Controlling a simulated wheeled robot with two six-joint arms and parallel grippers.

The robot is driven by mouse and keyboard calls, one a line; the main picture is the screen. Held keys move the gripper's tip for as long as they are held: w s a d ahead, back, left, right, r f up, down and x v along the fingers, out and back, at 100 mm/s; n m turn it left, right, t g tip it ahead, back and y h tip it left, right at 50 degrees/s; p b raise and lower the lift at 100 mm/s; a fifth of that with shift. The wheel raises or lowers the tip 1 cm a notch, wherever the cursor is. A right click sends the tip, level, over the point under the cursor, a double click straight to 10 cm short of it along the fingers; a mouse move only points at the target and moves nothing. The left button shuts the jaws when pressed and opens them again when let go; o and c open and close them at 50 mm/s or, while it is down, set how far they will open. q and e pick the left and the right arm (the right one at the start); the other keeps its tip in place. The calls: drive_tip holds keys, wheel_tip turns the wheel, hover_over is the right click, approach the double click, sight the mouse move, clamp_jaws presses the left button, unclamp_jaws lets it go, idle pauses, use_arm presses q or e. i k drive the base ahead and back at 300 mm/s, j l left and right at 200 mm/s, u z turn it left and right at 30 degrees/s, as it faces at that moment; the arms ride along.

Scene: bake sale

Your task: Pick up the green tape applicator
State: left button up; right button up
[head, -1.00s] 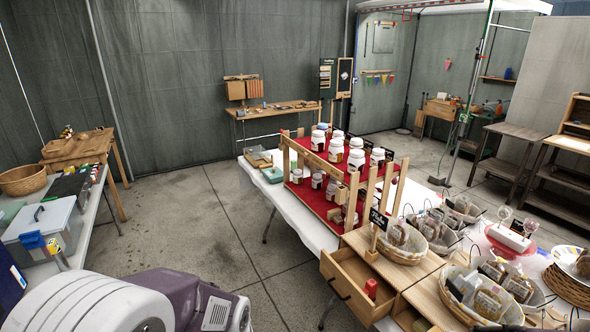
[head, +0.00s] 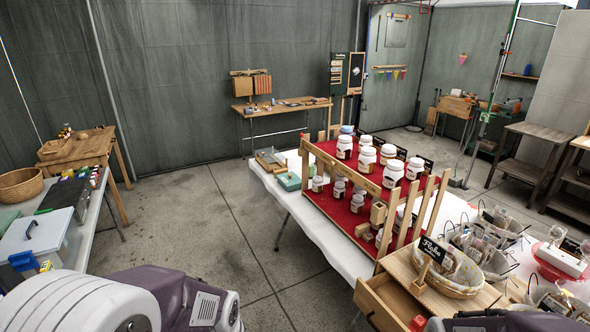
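I cannot make out a green tape applicator for certain. A small teal-green object (head: 288,181) lies at the far left end of the white-covered table (head: 326,236), beside a wooden-edged tray (head: 268,160). It is too small to tell what it is.
A red tiered stand (head: 338,212) with several white-lidded jars fills the white table. Baskets (head: 455,284) and an open wooden drawer (head: 380,305) are at the lower right. A grey-lidded box (head: 35,238) stands on the left table. Concrete floor (head: 200,215) is clear between the tables.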

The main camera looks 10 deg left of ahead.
sight(312, 171)
drive_tip(key=i+j+u, duration=0.1)
drive_tip(key=i+j, duration=0.5)
drive_tip(key=i+j+u, duration=0.15)
drive_tip(key=i+j, duration=0.35)
drive_tip(key=i, duration=0.15)
drive_tip(key=i+j+u, duration=0.1)
drive_tip(key=i+j, duration=0.4)
drive_tip(key=i, duration=0.2)
drive_tip(key=i+l+u, duration=0.1)
drive_tip(key=i, duration=0.3)
drive_tip(key=i+l+u, duration=0.1)
drive_tip(key=i+l, duration=0.15)
drive_tip(key=i, duration=0.2)
drive_tip(key=i+l+u, duration=0.1)
drive_tip(key=i, duration=0.3)
drive_tip(key=i+l, duration=0.1)
drive_tip(key=l, duration=0.35)
drive_tip(key=u, duration=0.05)
